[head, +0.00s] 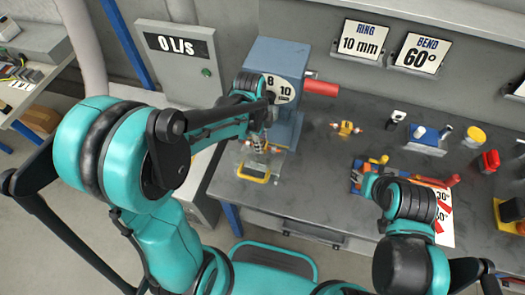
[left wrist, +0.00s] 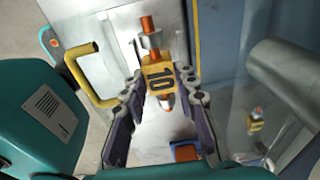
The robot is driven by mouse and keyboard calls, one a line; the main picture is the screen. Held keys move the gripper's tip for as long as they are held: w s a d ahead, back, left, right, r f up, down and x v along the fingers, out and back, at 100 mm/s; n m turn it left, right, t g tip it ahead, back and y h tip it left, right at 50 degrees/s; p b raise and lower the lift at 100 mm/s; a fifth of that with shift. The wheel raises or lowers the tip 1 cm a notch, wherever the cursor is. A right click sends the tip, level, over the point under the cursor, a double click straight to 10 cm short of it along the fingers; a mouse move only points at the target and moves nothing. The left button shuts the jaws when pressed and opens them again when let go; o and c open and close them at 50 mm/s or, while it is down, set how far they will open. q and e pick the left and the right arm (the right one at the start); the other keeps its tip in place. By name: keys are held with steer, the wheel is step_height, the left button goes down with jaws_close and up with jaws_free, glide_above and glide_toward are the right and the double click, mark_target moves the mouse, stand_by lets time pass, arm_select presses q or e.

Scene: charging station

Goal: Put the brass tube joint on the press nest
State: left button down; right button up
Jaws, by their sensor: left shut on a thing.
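My left gripper (head: 260,138) is above the bench in front of the blue-grey press (head: 278,60). In the left wrist view its two fingers (left wrist: 160,100) are shut on the brass tube joint (left wrist: 158,78), a yellow body marked 10 with orange tube ends and a grey nut. A pale metal surface (left wrist: 160,140) lies below it. I cannot make out the press nest clearly; the gripper and the joint cover that area. My right arm (head: 408,200) shows at the lower right, but its fingers are hidden.
A yellow handle (head: 255,172) is just in front of the press. A similar yellow tube joint (head: 345,128) lies on the dark bench (head: 320,185) to the right. A blue fixture (head: 422,137) stands further right.

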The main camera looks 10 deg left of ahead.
arm_select(q)
step_height(320, 180, down, 4)
steer(key=shift+f+b, duration=0.2)
steer(key=shift+b, duration=0.6)
steer(key=shift+r, duration=0.1)
steer(key=c, duration=1.6)
jaws_free()
steer(key=shift+f, duration=0.25)
steer(key=o, duration=0.4)
steer(key=shift+r, duration=0.15)
